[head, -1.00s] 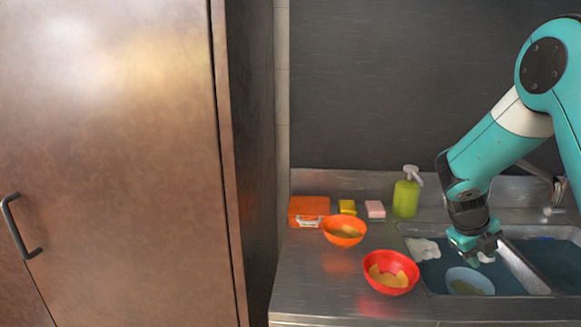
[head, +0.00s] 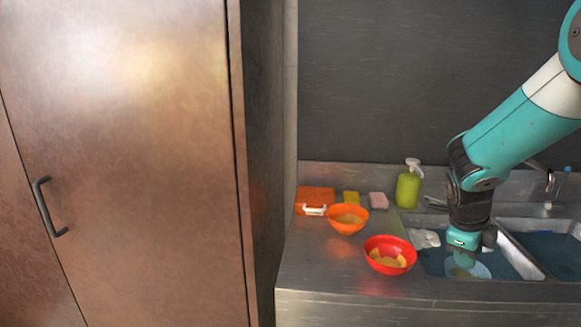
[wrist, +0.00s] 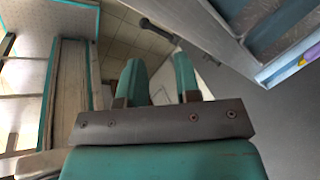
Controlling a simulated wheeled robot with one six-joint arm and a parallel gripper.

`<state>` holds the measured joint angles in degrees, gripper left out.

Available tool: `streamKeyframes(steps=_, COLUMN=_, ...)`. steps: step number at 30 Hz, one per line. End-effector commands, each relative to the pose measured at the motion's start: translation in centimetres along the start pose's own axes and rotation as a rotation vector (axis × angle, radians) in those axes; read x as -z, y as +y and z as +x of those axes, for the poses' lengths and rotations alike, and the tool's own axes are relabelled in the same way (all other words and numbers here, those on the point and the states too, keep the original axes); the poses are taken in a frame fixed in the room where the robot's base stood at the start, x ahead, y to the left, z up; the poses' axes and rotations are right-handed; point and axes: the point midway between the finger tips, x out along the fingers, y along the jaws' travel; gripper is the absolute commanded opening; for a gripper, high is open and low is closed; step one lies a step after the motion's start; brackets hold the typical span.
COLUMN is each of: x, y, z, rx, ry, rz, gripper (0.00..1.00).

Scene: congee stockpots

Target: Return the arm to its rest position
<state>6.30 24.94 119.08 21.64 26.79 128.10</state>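My arm reaches in from the right of the head view, its wrist bent down over the left sink basin. My gripper (wrist: 160,82) shows in the wrist view with two teal fingers apart and nothing between them. In the head view the teal gripper end (head: 463,240) is above the basin, and its fingers are hard to make out. A pale bowl (head: 470,271) lies in the basin below it, partly covered by the gripper.
An orange bowl (head: 348,219) and a red bowl (head: 390,255) stand on the steel counter (head: 330,275). Behind are an orange box (head: 315,198), yellow and pink sponges (head: 378,200) and a green soap bottle (head: 407,190). A tall brown cabinet (head: 130,150) fills the left.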

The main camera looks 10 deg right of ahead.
Motion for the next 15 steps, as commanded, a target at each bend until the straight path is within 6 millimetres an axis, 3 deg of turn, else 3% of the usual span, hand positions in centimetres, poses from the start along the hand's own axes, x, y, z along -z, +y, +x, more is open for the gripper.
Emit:
streamKeyframes(steps=8, x=-2.4, y=7.2, z=-4.5, rx=-0.061, ry=-0.196, rz=-0.677, gripper=0.30)
streamKeyframes(steps=15, x=-1.9, y=18.3, z=-10.6, rx=0.015, ry=-0.515, rz=-1.671, gripper=0.30)
